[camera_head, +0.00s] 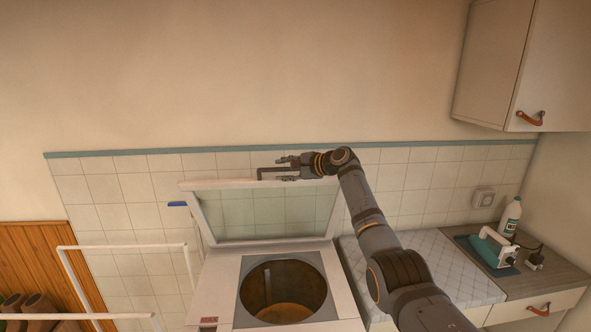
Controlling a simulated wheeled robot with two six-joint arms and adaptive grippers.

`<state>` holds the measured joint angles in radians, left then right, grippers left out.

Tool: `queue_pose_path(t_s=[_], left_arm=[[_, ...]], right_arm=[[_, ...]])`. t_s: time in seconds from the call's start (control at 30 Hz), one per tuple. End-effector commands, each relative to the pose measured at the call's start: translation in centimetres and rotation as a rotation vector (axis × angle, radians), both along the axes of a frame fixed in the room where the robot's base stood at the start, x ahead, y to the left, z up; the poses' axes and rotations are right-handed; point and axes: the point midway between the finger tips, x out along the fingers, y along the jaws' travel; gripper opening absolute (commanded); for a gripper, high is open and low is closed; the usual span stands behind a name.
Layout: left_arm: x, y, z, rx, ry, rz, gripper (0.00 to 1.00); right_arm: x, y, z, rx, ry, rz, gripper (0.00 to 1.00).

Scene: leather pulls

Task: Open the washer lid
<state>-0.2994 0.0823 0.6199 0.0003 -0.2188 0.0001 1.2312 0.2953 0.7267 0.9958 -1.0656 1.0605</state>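The washer (228,291) stands at the lower middle with its drum opening (283,290) uncovered. Its lid (262,242), a pale frame around a clear pane, is raised and stands up at the back of the washer. A dark bracket-shaped handle (259,172) shows at the lid's top edge. My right gripper (283,169) is at that top edge, its fingers apart above and below the handle bar; I see gaps, and contact is unclear. My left gripper is not in view.
A tiled wall (130,190) rises close behind the lid. At right, a counter (560,276) holds a white bottle (510,217) and a green-and-white iron (489,249). A cabinet (540,60) hangs upper right. A white rack (125,247) stands left.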

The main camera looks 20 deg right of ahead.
Motion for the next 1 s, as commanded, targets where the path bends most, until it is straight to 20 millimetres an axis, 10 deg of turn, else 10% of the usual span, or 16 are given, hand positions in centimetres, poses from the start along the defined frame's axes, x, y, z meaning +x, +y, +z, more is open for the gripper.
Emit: queue_pose_path(t_s=[0.5,1.0], left_arm=[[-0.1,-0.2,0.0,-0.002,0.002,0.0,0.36],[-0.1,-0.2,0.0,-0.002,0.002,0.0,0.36]], right_arm=[[-8.1,-5.2,3.1,-0.004,0.001,-0.001,0.37],[-8.9,-5.6,3.5,-0.002,0.002,0.001,0.37]])
